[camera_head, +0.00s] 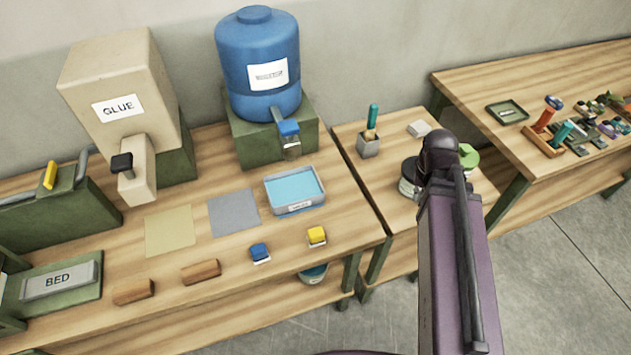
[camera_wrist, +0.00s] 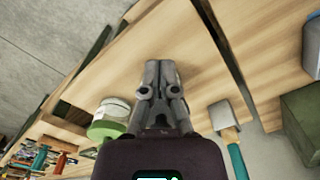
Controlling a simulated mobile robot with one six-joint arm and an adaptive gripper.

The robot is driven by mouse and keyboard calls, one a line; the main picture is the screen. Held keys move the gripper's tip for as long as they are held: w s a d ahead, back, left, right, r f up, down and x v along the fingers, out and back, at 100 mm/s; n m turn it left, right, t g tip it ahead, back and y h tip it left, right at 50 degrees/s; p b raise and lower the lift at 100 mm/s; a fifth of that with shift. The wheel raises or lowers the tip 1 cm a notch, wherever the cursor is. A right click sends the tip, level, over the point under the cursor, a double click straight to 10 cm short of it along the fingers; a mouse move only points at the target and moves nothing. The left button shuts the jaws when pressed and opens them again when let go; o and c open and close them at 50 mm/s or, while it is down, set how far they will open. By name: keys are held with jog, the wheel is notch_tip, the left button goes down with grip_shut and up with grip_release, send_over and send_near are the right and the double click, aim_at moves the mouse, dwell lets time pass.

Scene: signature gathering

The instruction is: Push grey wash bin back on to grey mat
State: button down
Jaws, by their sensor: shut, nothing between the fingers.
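The grey wash bin (camera_head: 276,208), a shallow tray of blue water with a label on its front, sits on the wooden table, right of the grey mat (camera_head: 234,212). The mat is flat and looks bare; the bin is beside it, not on it. In the wrist view the bin's edge (camera_wrist: 313,50) shows at the far right. My gripper (camera_wrist: 162,66) is shut and empty over bare wood of the small table to the right of the bin's table. In the head view my arm hides the fingertips.
A blue water tank (camera_head: 258,55) with a tap stands on a green stand (camera_head: 245,145) behind the bin. A tan mat (camera_head: 170,231) lies left.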

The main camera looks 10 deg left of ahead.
jog(key=w+a+m, duration=0.5)
jog(key=w+a, duration=0.3)
jog(key=a, duration=0.3)
jog(key=m+b, duration=0.1)
jog(key=m, duration=0.5)
send_over(334, 182)
jog(key=f, duration=0.1)
jog(key=shift+s+f, duration=0.1)
jog(key=shift+f, duration=0.05)
jog(key=shift+f+b, duration=0.2)
jog(key=shift+b, duration=0.1)
notch_tip(334, 182, down, 10)
jog(key=b, duration=1)
jog(key=shift+s+a+r, duration=0.2)
jog(key=shift+s+a, duration=0.4)
jog(key=shift+a, duration=0.3)
jog(key=shift+s+a, duration=0.45)
jog(key=shift+a, duration=0.3)
